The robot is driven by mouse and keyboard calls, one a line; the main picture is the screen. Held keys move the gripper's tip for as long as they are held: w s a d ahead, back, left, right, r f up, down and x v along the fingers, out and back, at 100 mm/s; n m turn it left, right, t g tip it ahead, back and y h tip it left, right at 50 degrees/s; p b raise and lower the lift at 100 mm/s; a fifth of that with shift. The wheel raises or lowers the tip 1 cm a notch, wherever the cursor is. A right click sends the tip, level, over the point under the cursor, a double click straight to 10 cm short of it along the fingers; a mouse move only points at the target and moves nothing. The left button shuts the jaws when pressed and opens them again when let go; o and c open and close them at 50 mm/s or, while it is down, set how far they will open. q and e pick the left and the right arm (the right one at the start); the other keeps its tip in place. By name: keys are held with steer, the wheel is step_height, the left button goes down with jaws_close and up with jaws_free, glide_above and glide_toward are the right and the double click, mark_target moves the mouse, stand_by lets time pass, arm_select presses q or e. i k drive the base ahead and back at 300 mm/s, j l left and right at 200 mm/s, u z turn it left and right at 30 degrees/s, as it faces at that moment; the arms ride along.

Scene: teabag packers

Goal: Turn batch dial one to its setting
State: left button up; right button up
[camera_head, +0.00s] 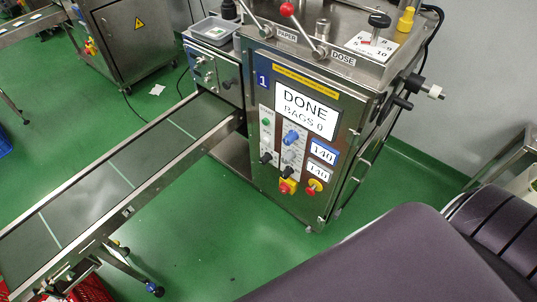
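The packing machine marked 1 (262,80) stands in the middle of the head view. Black knobs (266,158) and (288,171) sit lower on the panel. Neither gripper is in view, and nothing touches the panel.
A conveyor (120,178) runs from the machine to the lower left. PAPER and DOSE levers (288,10) stand on top. A dark purple part of mine fills the lower right. Green floor before the machine is clear.

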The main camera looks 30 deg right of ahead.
mark_target(267, 157)
steer(key=i+z, duration=0.15)
steer(key=i, duration=0.4)
steer(key=z, duration=1.4)
